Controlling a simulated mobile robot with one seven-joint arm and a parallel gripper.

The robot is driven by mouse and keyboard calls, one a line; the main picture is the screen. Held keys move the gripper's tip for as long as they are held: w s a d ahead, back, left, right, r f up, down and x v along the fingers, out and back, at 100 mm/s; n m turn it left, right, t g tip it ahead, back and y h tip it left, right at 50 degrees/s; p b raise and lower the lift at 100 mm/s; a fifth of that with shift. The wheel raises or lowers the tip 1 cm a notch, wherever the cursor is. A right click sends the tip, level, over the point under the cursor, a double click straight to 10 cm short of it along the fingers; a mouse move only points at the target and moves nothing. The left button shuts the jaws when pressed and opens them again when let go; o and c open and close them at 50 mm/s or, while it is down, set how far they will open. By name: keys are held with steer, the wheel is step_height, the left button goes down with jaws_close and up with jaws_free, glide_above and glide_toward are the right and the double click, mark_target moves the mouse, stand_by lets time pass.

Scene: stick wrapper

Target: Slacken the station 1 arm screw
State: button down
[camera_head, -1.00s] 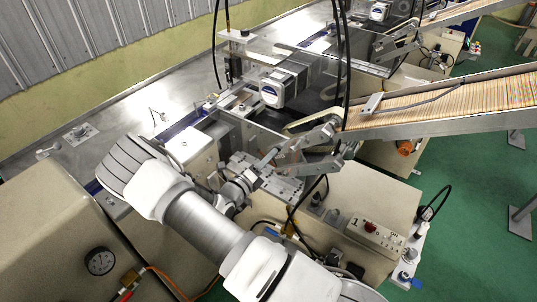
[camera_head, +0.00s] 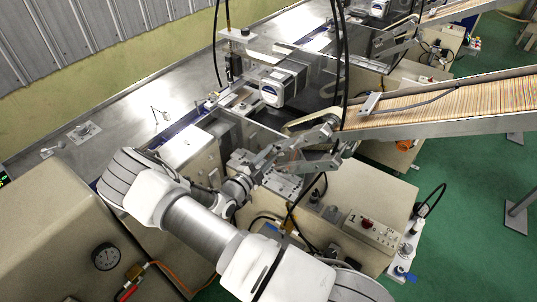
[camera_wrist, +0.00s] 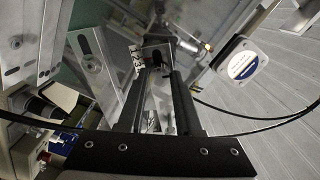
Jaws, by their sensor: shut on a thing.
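The station 1 arm (camera_head: 318,140) is a grey metal linkage below the chute's lower end, above the machine bed. My gripper (camera_head: 262,166) reaches in from the lower left, its tips close to this linkage. In the wrist view my two dark fingers (camera_wrist: 158,82) run upward, parallel with a narrow gap. They are shut on a small part at their tips, by a metal bracket with a numbered white label (camera_wrist: 137,58). I cannot tell the part's exact shape. The arm screw itself is not clearly distinguishable at this size.
The sloping chute (camera_head: 450,108) full of sticks stands at the right. A control box (camera_head: 374,231) marked 1 sits on the front housing. Black cables (camera_head: 344,60) hang over the station. A boxy motor (camera_head: 283,86) stands behind.

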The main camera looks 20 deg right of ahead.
steer(key=shift+n, duration=2.1)
steer(key=c, duration=0.6)
jaws_free()
steer(key=b+v, duration=0.2)
steer(key=v, duration=1.5)
steer(key=shift+s+a, duration=0.15)
steer(key=shift+a, duration=0.05)
